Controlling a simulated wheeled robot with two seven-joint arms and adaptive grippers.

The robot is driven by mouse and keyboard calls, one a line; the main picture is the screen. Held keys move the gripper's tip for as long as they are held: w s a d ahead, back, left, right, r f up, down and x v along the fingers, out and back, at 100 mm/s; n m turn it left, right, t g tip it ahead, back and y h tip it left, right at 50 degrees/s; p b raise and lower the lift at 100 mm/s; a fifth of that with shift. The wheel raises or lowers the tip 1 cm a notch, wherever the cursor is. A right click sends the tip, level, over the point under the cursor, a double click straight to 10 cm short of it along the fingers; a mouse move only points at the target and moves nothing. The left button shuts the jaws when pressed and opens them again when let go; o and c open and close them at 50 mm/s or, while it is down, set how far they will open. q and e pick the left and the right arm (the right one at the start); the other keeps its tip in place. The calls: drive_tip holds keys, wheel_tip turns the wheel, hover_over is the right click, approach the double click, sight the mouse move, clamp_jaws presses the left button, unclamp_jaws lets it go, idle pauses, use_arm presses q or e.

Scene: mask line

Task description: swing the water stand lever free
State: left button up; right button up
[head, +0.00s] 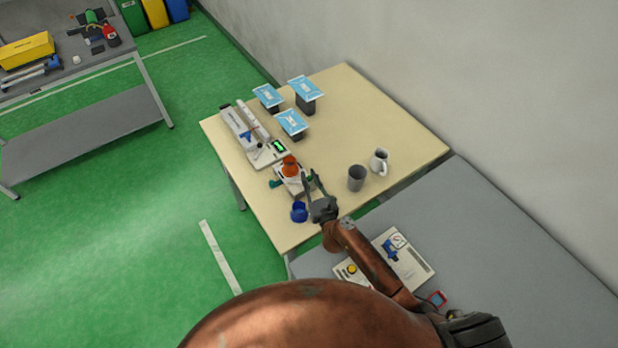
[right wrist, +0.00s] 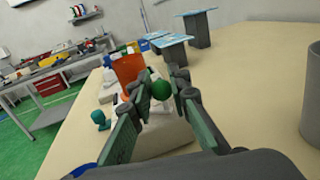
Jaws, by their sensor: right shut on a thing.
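The water stand (head: 293,187) is a small white unit with an orange top part (head: 290,167), near the left front of the cream table. In the right wrist view its white body (right wrist: 168,138) and orange part (right wrist: 128,70) lie just beyond my fingers. A green ball knob (right wrist: 161,90), apparently the lever's end, sits between the fingertips; the rest of the lever is hidden. My right gripper (head: 313,181) is shut on this knob at the stand's right side. A teal knob (right wrist: 100,119) shows at the stand's left. My left gripper is not in view.
A blue cup (head: 299,213) stands close in front of the stand. A grey cup (head: 356,178) and a white mug (head: 379,162) stand to the right. Several blue-topped holders (head: 306,89) and a long white device (head: 244,128) are behind. The table's right rear is clear.

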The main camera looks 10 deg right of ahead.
drive_tip(key=shift+y, duration=0.3)
clamp_jaws()
drive_tip(key=shift+w+d+n+g+y+p, duration=0.1)
drive_tip(key=shift+w+n+g+y+p, duration=0.2)
drive_tip(key=shift+n+y+p, duration=0.5)
drive_tip(key=n+y, duration=0.1)
drive_tip(key=y, duration=0.1)
drive_tip(key=shift+w+n+g+y+b, duration=0.25)
drive_tip(key=shift+n+g+y+b, duration=0.05)
drive_tip(key=shift+n+g+y, duration=0.1)
drive_tip(key=n+y, duration=0.1)
drive_tip(key=g+y+b, duration=0.1)
drive_tip(key=n+g+y+b, duration=0.1)
drive_tip(key=shift+w+f+n, duration=0.25)
drive_tip(key=shift+w+n, duration=0.05)
drive_tip(key=shift+w, duration=0.05)
drive_tip(key=shift+w+r+n+g+y+b, duration=0.15)
drive_tip(key=shift+n+g+y+b, duration=0.6)
drive_tip(key=shift+y+b, duration=0.35)
drive_tip(key=shift+a, duration=0.2)
drive_tip(key=o, duration=0.8)
unclamp_jaws()
drive_tip(key=shift+o, duration=0.2)
drive_tip(key=shift+r, duration=0.1)
